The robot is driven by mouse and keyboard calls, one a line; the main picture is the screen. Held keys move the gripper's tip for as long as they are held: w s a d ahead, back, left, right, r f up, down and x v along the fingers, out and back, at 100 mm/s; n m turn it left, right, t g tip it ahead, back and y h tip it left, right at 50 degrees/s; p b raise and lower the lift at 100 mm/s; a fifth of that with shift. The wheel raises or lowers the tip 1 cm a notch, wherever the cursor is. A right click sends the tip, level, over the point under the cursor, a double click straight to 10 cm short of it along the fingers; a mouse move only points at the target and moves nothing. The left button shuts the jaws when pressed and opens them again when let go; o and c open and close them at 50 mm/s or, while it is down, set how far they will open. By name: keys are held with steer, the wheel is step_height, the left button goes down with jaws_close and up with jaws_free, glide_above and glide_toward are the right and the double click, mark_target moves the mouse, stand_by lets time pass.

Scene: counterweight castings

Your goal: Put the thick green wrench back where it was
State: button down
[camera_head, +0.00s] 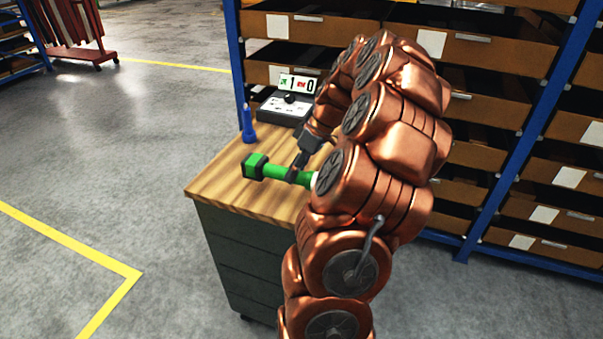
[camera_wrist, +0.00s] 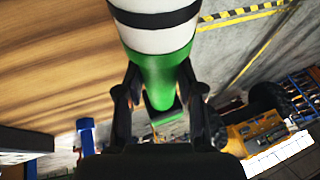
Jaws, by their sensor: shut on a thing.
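The thick green wrench (camera_head: 262,168) has a blocky green head at its left end in the head view. Its right end is hidden behind my copper arm. My gripper (camera_head: 297,172) is shut on its green shaft, above or at the wooden cabinet top; I cannot tell whether the wrench touches the top. In the wrist view the wrench (camera_wrist: 160,70) runs between the two fingers of my gripper (camera_wrist: 155,92), with white and black bands on its near part and green beyond.
A wooden-topped cabinet (camera_head: 215,185) stands under the wrench. A blue upright object (camera_head: 248,125) stands at its back left edge, and a grey box with a display (camera_head: 298,84) is at the back. Blue shelving (camera_head: 490,200) with brown bins is behind. Floor at left is clear.

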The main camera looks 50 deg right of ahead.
mark_target(257, 161)
steer(key=w+p, duration=0.1)
steer(key=w, duration=0.2)
steer(key=w+a+p, duration=0.1)
steer(key=w, duration=0.3)
steer(key=w+a+p, duration=0.1)
steer(key=w, duration=0.3)
steer(key=shift+f, duration=0.4)
steer(key=shift+w+f+p, duration=0.15)
steer(key=shift+w+p, duration=0.15)
steer(key=shift+p, duration=0.05)
steer(key=shift+f+p, duration=0.6)
steer(key=shift+f, duration=1.1)
steer(key=shift+f, duration=0.1)
steer(key=c, duration=0.7)
jaws_free()
steer(key=shift+s, duration=0.1)
